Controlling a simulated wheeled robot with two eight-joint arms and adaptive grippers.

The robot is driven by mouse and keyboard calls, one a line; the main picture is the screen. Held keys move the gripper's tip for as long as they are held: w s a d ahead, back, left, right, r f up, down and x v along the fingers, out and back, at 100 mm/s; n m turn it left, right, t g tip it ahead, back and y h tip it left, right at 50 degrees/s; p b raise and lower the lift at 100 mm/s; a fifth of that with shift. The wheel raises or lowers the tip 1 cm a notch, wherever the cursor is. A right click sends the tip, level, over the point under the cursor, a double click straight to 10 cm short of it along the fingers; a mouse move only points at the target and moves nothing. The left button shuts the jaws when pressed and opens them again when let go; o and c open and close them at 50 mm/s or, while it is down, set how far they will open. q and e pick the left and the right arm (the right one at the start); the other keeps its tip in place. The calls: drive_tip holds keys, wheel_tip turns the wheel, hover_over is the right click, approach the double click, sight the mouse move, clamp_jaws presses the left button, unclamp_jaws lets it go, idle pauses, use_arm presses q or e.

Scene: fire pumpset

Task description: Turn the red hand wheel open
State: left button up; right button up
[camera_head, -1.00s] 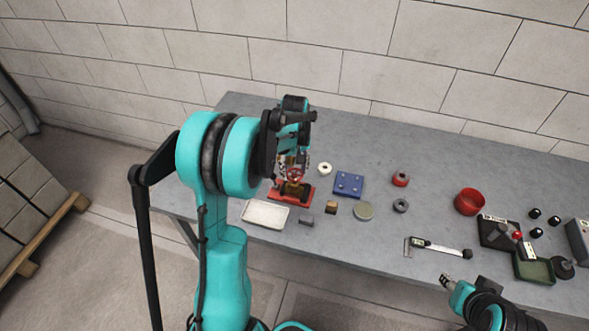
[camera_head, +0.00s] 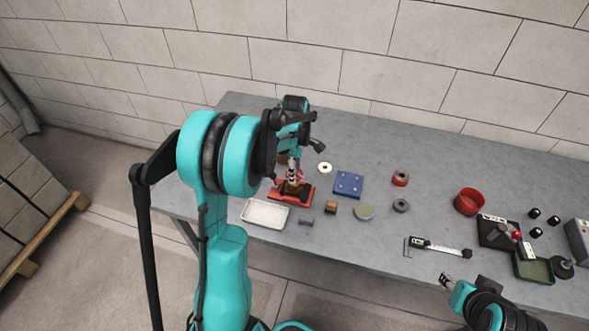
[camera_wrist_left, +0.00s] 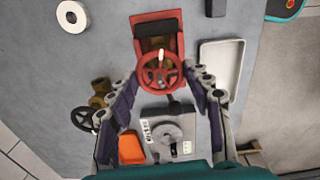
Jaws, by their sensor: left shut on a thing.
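The red hand wheel (camera_wrist_left: 158,73) sits in the middle of the left wrist view, over a red base (camera_wrist_left: 159,25). My left gripper (camera_wrist_left: 161,73) has one finger on each side of the wheel and is shut on its rim. In the head view my left gripper (camera_head: 294,172) hangs over the red base (camera_head: 291,189) and mostly hides the wheel. My right gripper (camera_head: 446,279) is small and low at the right, off the table's front edge; its jaws are too small to read.
A white tray (camera_head: 265,214) lies close to the base, in front. A blue plate (camera_head: 348,184), a white ring (camera_head: 325,168) and small blocks are to the right. A black wheel (camera_wrist_left: 84,119) and brass fitting (camera_wrist_left: 99,92) show beside my left fingers. The table's back right is clear.

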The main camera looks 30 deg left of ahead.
use_arm(q)
drive_tip(key=n, duration=0.4)
drive_tip(key=shift+n, duration=0.3)
drive_tip(key=n, duration=0.3)
drive_tip(key=shift+n, duration=0.4)
drive_tip(key=n, duration=0.3)
drive_tip(key=shift+n, duration=2.1)
drive_tip(key=o, duration=1.2)
